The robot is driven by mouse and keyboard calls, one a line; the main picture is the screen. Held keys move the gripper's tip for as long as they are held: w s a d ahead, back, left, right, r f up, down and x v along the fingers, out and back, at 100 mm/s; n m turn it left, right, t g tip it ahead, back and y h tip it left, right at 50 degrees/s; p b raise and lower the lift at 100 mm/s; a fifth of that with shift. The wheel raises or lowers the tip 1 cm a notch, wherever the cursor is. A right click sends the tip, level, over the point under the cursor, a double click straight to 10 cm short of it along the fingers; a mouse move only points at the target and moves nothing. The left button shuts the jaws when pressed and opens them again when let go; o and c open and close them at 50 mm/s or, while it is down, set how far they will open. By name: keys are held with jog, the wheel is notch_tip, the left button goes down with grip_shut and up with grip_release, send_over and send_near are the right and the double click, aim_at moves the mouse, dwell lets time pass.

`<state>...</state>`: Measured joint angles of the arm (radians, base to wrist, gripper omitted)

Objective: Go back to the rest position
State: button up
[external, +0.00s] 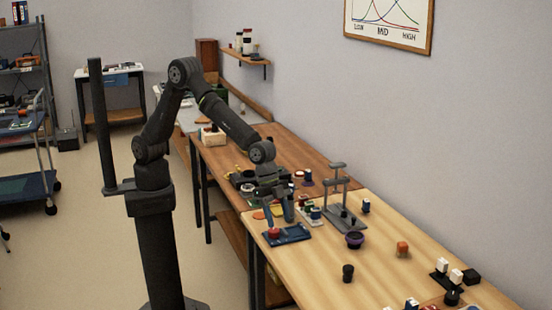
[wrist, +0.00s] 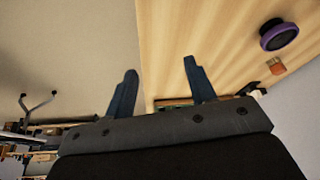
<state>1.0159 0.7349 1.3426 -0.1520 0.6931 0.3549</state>
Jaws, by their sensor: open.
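My gripper (external: 281,208) hangs from my arm over the front edge of the workbench, pointing down. In the wrist view my gripper (wrist: 160,85) shows two blue fingers spread wide with nothing between them. In the external view a blue tray (external: 287,236) with a red round piece (external: 274,232) lies on the bench just below and beside the fingers. I cannot tell whether the fingers touch it. The fingers partly hide what stands behind them.
A grey stand (external: 338,200) rises right of my gripper. A purple-rimmed speaker part (external: 354,240), a black cylinder (external: 348,272) and an orange block (external: 403,248) stand on the light bench top (external: 310,275). Small parts crowd the bench behind my gripper. The wall borders the bench's right side.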

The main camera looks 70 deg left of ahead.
jog(key=w+d+f, duration=0.1)
jog(key=w+f, duration=0.5)
jog(key=shift+w+m, duration=0.4)
